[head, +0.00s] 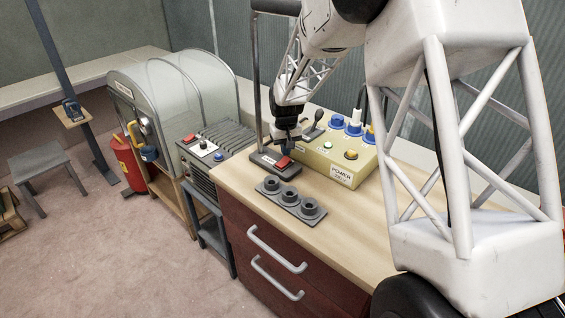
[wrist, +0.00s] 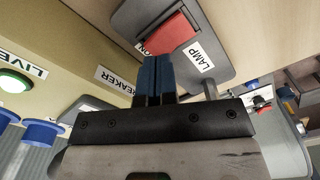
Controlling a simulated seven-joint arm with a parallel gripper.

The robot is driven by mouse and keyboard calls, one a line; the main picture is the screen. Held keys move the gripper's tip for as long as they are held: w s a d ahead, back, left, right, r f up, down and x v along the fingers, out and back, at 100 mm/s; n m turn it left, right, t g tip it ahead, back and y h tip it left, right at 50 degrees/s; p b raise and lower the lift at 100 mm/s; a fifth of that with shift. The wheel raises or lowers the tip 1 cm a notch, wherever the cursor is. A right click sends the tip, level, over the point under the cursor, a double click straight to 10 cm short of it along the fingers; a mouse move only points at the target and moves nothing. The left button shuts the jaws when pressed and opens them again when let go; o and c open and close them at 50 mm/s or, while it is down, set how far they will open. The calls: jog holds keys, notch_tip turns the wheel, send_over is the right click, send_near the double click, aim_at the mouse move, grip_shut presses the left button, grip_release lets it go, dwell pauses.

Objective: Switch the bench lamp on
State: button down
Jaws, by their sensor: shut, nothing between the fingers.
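The bench lamp has a dark grey base (head: 262,159) on the wooden bench, an upright post and a dark head (head: 275,6) cut off by the top edge. A red rocker switch (head: 284,162) sits on the base; it also shows in the wrist view (wrist: 172,33), beside a white "LAMP" label (wrist: 201,56) and a partly hidden "ON" label. My gripper (head: 289,150) points down just over the switch. In the wrist view its blue fingertips (wrist: 155,62) are together and empty, overlapping the switch's edge. I cannot tell whether they touch it, or whether the lamp is lit.
A yellow power box (head: 343,172) with blue sockets and a lever stands right beside the lamp base. Its green "LIVE" light (wrist: 15,81) glows in the wrist view. A grey three-hole holder (head: 291,200) lies in front.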

aim_at(287, 161)
jog(key=shift+f, duration=1.2)
dwell(1.1)
jog(key=shift+r, duration=3.55)
jog(key=s+d+r+m+t, duration=0.1)
jog(key=s+d+r, duration=0.3)
jog(key=s+r, duration=0.45)
jog(key=s+d+r, duration=0.4)
jog(key=s+r, duration=0.1)
jog(key=s, duration=0.7)
jog(key=s+d+m, duration=0.1)
jog(key=s+d, duration=0.1)
jog(key=s, duration=1.1)
jog(key=s+d+m+t, duration=0.1)
jog(key=s+d, duration=0.1)
jog(key=s, duration=1.2)
jog(key=shift+s+d+r+t, duration=0.25)
jog(key=shift+d+r+t, duration=0.05)
jog(key=shift+d+r, duration=0.1)
